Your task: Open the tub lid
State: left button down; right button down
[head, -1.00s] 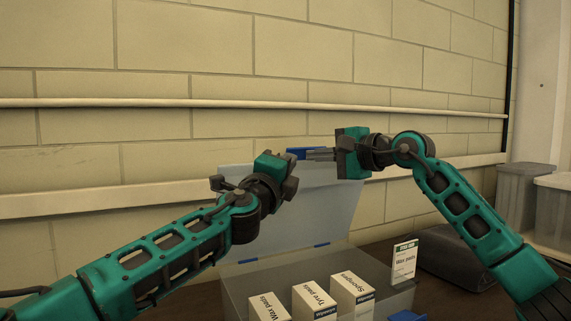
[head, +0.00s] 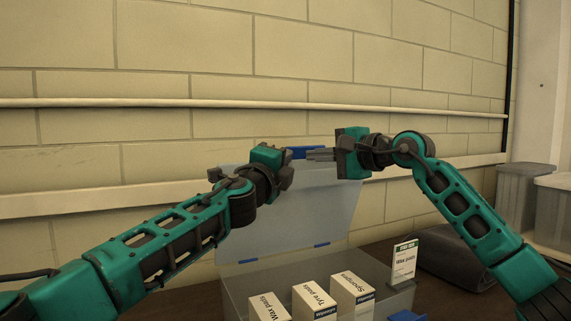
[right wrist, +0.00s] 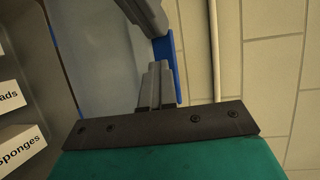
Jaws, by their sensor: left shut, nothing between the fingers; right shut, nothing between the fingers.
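The tub (head: 232,303) is a grey see-through box with several white cartons in it. Its pale lid (head: 320,215) stands raised at the back, tilted up on blue hinges (head: 321,245). A blue latch (head: 305,152) is at the lid's top edge; it also shows in the right wrist view (right wrist: 181,68). My right gripper (head: 310,155) is shut and empty, its fingers at the latch and the lid's upper edge; I cannot tell if they touch. My left gripper (head: 287,175) is at the lid's upper left; its fingertips are largely hidden in the head view.
A white card (head: 404,262) stands at the tub's right side. A dark bundle (head: 455,258) lies to its right. Grey bins (head: 522,196) stand at the far right. A brick wall with a pale rail (head: 230,103) is behind the lid.

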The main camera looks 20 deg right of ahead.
jog(key=c, duration=1.8)
grip_release()
jog(key=o, duration=0.6)
jog(key=shift+c, duration=0.2)
